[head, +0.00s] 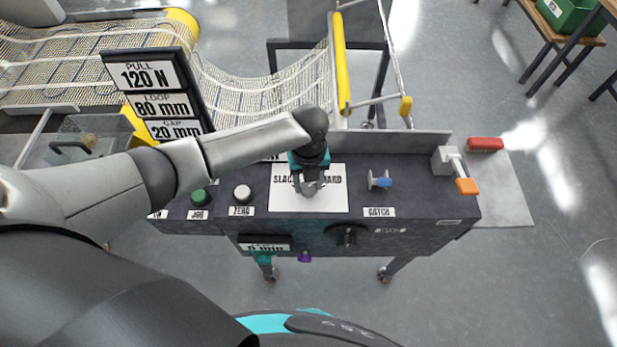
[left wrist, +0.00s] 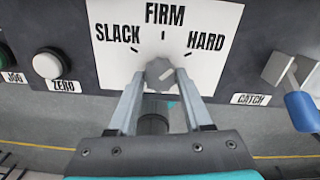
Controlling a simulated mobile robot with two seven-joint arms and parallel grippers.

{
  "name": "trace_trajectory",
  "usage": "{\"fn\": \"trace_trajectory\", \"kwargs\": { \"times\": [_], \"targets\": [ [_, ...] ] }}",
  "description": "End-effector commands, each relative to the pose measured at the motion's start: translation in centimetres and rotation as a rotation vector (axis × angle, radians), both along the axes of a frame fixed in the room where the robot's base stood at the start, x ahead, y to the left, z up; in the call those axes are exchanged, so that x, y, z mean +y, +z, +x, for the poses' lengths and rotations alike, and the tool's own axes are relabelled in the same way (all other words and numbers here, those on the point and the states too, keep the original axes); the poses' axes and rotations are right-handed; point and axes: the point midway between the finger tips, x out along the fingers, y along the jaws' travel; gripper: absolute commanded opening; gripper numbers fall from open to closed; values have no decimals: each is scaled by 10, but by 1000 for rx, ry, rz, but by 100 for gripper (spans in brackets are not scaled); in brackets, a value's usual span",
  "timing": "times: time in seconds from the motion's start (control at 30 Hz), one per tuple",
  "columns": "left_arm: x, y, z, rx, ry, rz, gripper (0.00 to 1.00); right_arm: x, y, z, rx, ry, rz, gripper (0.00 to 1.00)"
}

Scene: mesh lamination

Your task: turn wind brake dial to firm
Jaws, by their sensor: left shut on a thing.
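The wind brake dial (left wrist: 160,72) is a small grey knob on a white plate (left wrist: 112,15) marked SLACK, FIRM and HARD. FIRM is at the top, SLACK at the left and HARD at the right. My left gripper (left wrist: 158,78) is shut on the dial, with one finger on each side. A pale line on the dial slants up to the right, toward the HARD side. In the head view my left gripper (head: 308,188) points down at the plate (head: 335,200) and hides the dial and part of the lettering. My right gripper is not in view.
A green JOG button (head: 200,197) and white ZERO button (head: 242,193) sit left of the plate. A blue CATCH lever (head: 379,180) and an orange-tipped lever (head: 465,185) sit right. A sign (head: 150,78) stands behind my left arm. Mesh (head: 260,85) hangs behind the console.

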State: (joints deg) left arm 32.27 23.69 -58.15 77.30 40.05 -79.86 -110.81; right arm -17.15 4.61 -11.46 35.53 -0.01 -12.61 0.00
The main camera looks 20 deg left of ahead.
Motion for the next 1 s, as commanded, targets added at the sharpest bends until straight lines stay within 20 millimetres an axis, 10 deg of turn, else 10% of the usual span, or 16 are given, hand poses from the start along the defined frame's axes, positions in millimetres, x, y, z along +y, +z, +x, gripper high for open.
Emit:
{"fn": "trace_trajectory", "kwargs": {
  "times": [1.0],
  "targets": [
    [1,2,1,-4,737,0,0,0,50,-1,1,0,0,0]
  ]
}}
